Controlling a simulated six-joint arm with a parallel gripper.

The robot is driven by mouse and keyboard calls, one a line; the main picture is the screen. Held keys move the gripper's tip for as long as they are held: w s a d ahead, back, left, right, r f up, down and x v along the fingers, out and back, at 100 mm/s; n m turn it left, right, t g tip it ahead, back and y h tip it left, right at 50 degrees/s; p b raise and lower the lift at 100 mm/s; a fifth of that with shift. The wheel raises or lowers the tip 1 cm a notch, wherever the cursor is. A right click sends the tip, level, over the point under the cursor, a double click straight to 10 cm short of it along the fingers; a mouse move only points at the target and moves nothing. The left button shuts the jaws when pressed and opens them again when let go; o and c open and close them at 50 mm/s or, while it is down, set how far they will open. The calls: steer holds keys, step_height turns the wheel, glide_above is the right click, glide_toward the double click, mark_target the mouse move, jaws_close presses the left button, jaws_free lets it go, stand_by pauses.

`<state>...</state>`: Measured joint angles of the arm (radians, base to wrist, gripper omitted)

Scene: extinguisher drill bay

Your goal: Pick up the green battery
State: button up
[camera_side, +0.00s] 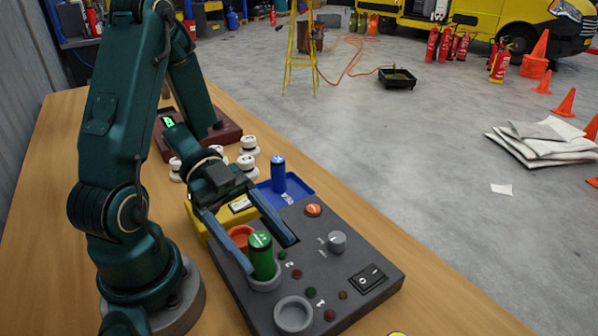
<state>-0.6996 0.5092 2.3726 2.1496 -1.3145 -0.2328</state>
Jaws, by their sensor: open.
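The green battery (261,256) stands upright in a round grey socket (265,282) on the dark control panel (350,251). My gripper (271,256) is open, with one blue finger to the left of the battery and the other to its right and behind. The fingertips are near the battery, and I cannot tell whether either touches it. A blue battery (278,174) stands upright in a blue tray (301,187) at the panel's back. The battery's lower end is hidden in the socket.
An empty round socket (293,315) is at the panel's front. An orange ring (240,238) lies close to the left finger. A grey knob (337,241), an orange button (313,210) and a black switch (368,278) are on the right. White round pieces (247,163) stand behind.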

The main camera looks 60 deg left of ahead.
mark_target(269, 252)
steer(key=shift+x, duration=1.7)
jaws_close()
steer(key=shift+r, duration=0.1)
